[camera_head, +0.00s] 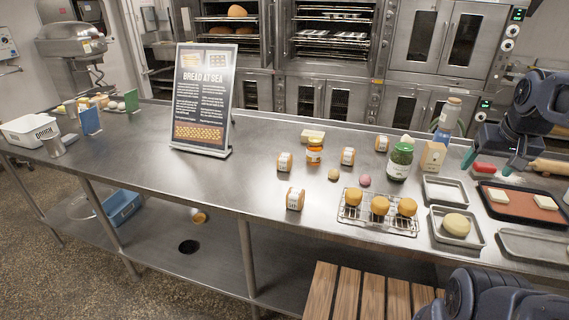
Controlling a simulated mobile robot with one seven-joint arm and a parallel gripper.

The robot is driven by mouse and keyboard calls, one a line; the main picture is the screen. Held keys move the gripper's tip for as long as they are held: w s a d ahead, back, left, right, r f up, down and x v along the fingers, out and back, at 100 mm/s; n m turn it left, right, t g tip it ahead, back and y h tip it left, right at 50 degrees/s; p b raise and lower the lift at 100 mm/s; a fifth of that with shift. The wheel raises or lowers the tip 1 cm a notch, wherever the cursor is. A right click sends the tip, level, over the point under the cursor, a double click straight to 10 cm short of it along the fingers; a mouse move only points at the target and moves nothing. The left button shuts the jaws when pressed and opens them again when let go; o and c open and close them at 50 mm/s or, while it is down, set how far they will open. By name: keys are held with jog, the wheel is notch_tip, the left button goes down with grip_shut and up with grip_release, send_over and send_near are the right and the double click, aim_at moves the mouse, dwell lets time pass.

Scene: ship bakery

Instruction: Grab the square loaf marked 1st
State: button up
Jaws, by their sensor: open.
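Several small square loaves with brown crust and pale labelled faces stand on the steel counter. One loaf (295,199) is nearest the front edge, left of the wire rack. Another loaf (284,161) stands behind it, a third loaf (347,156) is right of the orange-lidded jar, and one more loaf (381,144) is farther back. The labels are too small to read, so I cannot tell which is marked 1st. My gripper (488,163) is at the right, its teal fingertips apart and empty, well away from the loaves.
A wire rack (377,222) holds round buns. A green jar (400,160), an orange jar (315,151), a carton (433,157) and a bottle (449,118) stand near the loaves. Metal trays (445,190) fill the right. A sign (203,98) stands left; the counter (240,170) between is clear.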

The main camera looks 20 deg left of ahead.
jog(key=w+a+r+n+g, duration=0.1)
jog(key=w+a+r+n, duration=0.15)
jog(key=w+a, duration=0.35)
jog(key=w+a+r+n, duration=0.1)
jog(key=w+a+n, duration=0.25)
jog(key=w, duration=0.35)
jog(key=n+g, duration=0.4)
jog(key=n, duration=0.9)
send_over(285, 156)
jog(key=f, duration=1.8)
jog(key=shift+w+d+f, duration=0.15)
jog(key=shift+w+f, duration=0.05)
jog(key=shift+w, duration=0.05)
jog(key=shift+s+a+f, duration=0.15)
jog(key=shift+f, duration=2.55)
jog(key=shift+s+a+f, duration=0.1)
jog(key=shift+f, duration=2.6)
jog(key=c, duration=1.1)
jog(key=shift+r, duration=0.1)
